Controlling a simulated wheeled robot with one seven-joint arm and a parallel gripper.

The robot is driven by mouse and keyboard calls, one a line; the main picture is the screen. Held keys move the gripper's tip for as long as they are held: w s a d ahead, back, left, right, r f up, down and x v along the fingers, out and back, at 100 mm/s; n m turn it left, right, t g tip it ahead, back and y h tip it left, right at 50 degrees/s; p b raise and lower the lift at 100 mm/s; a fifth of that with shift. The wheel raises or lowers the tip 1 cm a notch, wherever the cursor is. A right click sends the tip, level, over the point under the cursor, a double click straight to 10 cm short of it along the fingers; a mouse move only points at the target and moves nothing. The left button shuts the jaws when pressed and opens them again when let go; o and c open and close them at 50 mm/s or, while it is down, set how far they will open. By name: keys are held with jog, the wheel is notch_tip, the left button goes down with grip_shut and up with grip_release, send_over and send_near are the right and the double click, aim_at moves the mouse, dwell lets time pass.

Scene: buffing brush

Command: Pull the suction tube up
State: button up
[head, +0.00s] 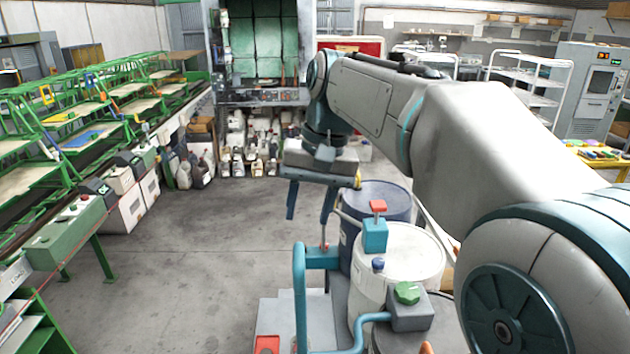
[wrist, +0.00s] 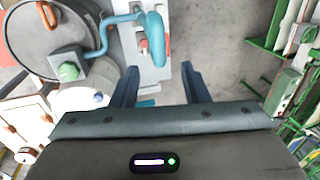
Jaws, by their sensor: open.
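My gripper (head: 308,219) is open and empty, its two fingers pointing down above the front-left side of the drums. A thick teal tube (head: 300,305) stands upright below it, bent over at the top. A thinner teal pipe (head: 360,330) runs to a grey block with a green knob (head: 407,292). I cannot tell for sure which part is the suction tube. In the wrist view my gripper (wrist: 159,68) has the teal tube (wrist: 156,38) just beyond its fingertips, between them in the picture and apart from them. The tube's lower end is hidden.
A white drum (head: 425,255) and a blue drum (head: 375,193) stand beside the tube. A teal block (head: 375,237) with a red top rises near them. Green racks (head: 90,110) line the left. Open floor (head: 200,260) lies between. Canisters (head: 250,140) stand at the back.

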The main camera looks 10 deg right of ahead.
notch_tip(320, 180, up, 6)
jog(key=d, duration=0.1)
jog(key=shift+d+f, duration=0.1)
dwell(0.3)
jog(key=s+d+f+t+b, duration=0.1)
jog(key=s+d+f, duration=0.2)
jog(key=s+f, duration=0.2)
jog(key=s+d+f+t+h+b, duration=0.1)
jog(key=s+d+f+b, duration=0.1)
jog(key=f, duration=1)
jog(key=s+d+f+t+h+b, duration=0.1)
jog(key=s+d+f, duration=0.2)
jog(key=s+f, duration=0.4)
jog(key=shift+s+d+f+n+t, duration=0.3)
jog(key=shift+s+d+f+n, duration=0.1)
jog(key=shift+f, duration=0.35)
jog(key=shift+w, duration=0.1)
jog(key=shift+c, duration=0.5)
jog(key=shift+a, duration=0.1)
